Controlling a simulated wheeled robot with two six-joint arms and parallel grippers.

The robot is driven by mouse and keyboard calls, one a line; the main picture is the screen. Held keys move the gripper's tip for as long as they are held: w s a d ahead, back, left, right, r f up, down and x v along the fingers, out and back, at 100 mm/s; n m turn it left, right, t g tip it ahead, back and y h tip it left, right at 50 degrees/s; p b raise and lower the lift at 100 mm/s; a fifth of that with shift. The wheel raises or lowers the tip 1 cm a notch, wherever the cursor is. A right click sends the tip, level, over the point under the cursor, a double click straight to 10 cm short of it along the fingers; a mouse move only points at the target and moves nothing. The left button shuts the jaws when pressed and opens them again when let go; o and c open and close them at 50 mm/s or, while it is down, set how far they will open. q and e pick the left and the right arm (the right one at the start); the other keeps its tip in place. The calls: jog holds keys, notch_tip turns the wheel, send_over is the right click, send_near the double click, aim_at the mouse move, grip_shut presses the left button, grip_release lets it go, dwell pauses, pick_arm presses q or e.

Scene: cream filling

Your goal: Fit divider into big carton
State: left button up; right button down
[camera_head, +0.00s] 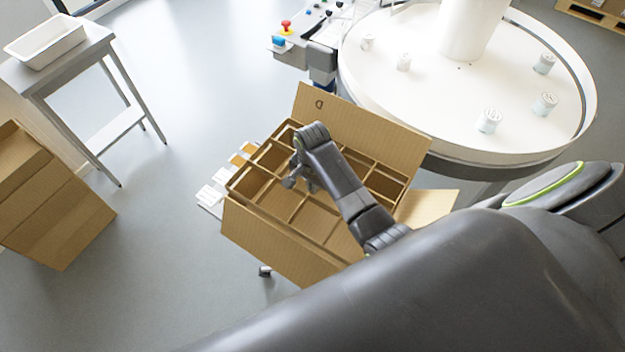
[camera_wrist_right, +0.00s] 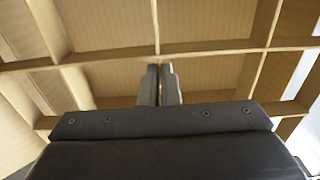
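The big carton (camera_head: 278,240) is an open brown cardboard box with its flaps folded outward. The divider (camera_head: 287,205) is a brown cardboard grid of several cells. It lies within the carton's opening; I cannot tell whether it is fully seated. My right gripper (camera_head: 296,182) points down over the divider's left-middle part. In the right wrist view, its two fingers (camera_wrist_right: 159,84) are close together on either side of a thin slat of the divider (camera_wrist_right: 200,47), near a crossing of slats. My arm hides part of the grid. My left gripper is not in view.
A round white turntable (camera_head: 430,90) with several small white containers stands at the upper right. A grey side table (camera_head: 75,60) bears a white tray (camera_head: 45,52). Another brown carton (camera_head: 55,215) stands at the left. The floor between is clear.

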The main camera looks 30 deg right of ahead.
jog(key=shift+f+b, duration=1.1)
jog(key=shift+f, duration=1.1)
jog(key=shift+f+b, duration=2.25)
jog(key=shift+f, duration=1.75)
jog(key=c, duration=1.6)
grip_release()
